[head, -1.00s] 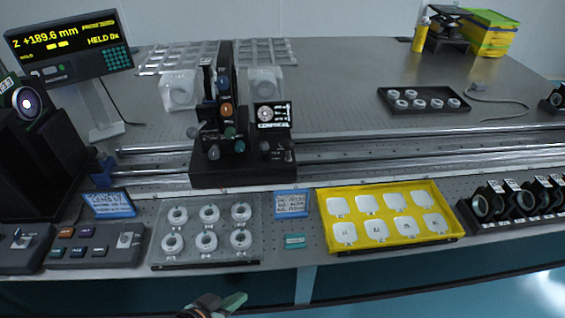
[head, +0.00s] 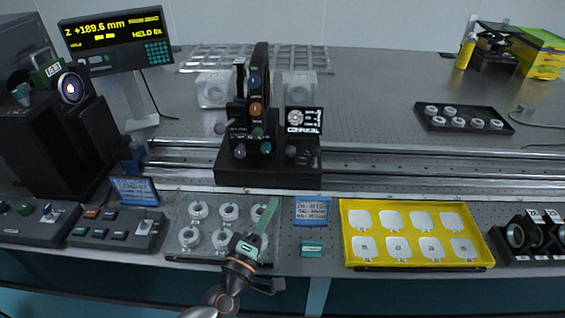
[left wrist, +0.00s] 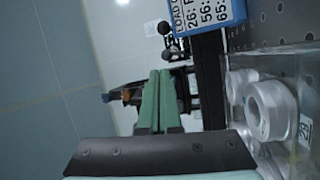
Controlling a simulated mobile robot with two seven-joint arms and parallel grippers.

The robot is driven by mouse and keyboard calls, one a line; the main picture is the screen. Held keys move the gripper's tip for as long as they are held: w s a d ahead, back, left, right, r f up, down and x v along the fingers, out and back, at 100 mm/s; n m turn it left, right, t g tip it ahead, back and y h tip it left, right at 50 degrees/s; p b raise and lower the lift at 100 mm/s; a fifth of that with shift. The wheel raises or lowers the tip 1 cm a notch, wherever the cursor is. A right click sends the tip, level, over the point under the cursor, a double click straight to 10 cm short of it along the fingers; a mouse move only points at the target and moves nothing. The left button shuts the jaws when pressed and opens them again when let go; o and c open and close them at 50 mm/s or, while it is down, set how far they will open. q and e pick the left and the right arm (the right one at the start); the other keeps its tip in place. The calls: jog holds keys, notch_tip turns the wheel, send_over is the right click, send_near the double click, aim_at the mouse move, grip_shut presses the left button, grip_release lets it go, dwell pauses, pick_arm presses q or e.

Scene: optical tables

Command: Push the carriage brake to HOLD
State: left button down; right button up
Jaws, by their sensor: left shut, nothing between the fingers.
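The black carriage (head: 268,175) sits on the rails in the middle of the head view, with an upright column and several coloured knobs. A grey knob (head: 291,151) is on its right side, below a dial panel; I cannot tell which part is the brake or how it is set. My left gripper (head: 271,203) has green fingers, closed together and empty. It shows over the right part of the clear tray of white rings, in front of the carriage and apart from it. In the left wrist view the closed fingers (left wrist: 158,80) point at a dark, unclear structure. My right gripper is not in view.
A display (head: 115,35) at back left reads Z +189.6 mm. Control boxes (head: 115,230) and the ring tray (head: 180,250) line the front edge, with a blue label (head: 311,211) and a yellow tray (head: 345,225) to the right.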

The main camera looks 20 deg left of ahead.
pick_arm(q)
jog(key=a+n+y, duration=0.2)
jog(key=w+a+n+y, duration=0.1)
jog(key=a+n, duration=0.1)
jog(key=shift+f+y, duration=0.35)
jog(key=shift+y, duration=0.05)
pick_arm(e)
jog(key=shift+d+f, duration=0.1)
pick_arm(q)
send_near(291, 152)
jog(key=w+a, duration=0.4)
jog(key=a, duration=0.1)
jog(key=shift+w+d+r, duration=0.15)
jog(key=shift+w+d, duration=0.45)
jog(key=shift+w, duration=0.05)
jog(key=shift+w+d+r, duration=0.15)
jog(key=shift+w+d, duration=0.4)
jog(key=shift+w, duration=0.1)
